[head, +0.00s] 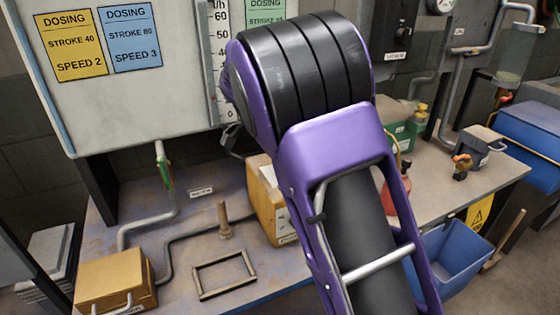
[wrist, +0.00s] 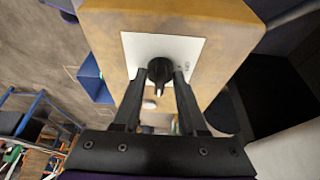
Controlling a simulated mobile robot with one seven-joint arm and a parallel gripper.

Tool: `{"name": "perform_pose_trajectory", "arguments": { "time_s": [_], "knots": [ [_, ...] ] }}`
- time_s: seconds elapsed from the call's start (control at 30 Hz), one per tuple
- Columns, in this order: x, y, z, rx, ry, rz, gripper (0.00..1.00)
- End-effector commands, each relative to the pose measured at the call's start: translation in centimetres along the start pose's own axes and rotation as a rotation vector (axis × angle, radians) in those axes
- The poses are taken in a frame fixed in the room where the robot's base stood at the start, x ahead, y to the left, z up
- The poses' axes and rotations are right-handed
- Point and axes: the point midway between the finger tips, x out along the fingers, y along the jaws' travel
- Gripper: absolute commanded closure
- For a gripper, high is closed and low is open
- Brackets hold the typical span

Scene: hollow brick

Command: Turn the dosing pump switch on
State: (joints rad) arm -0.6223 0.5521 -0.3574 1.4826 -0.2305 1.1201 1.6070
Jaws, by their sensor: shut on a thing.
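The dosing pump is a yellow box (head: 258,200) on the bench, partly hidden behind my purple arm in the head view. In the wrist view the yellow box (wrist: 108,60) fills the upper middle. Its face has a white plate (wrist: 135,45) with a round black switch knob (wrist: 158,66). A small white mark on the knob points toward the bottom of the picture. Small print on the plate right of the knob is too small to read. My gripper (wrist: 161,79) is shut on the knob, one finger on each side. The gripper is hidden behind my arm in the head view.
A wooden peg (head: 223,220), an empty rectangular frame (head: 224,275) and a tan box (head: 118,280) are on the bench left of the pump, with grey pipes. A red container (head: 396,190) and a blue bin (head: 450,260) are to the right. Dosing cards hang above.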

Motion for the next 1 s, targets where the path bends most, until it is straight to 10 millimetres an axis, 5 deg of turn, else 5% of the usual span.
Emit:
{"name": "perform_pose_trajectory", "arguments": {
  "time_s": [0.17,0.2,0.37,0.77,1.0],
  "knots": [
    [0.0,0.0,0.0,0.000,0.000,0.000,1.00],
    [0.0,0.0,0.0,0.000,0.000,0.000,0.57],
    [0.0,0.0,0.0,-0.001,0.000,0.000,0.29],
    [-0.8,0.0,0.0,-0.002,0.000,-0.002,0.29],
    [-5.6,-0.1,0.0,-0.002,0.000,-0.006,0.29]
  ]
}}
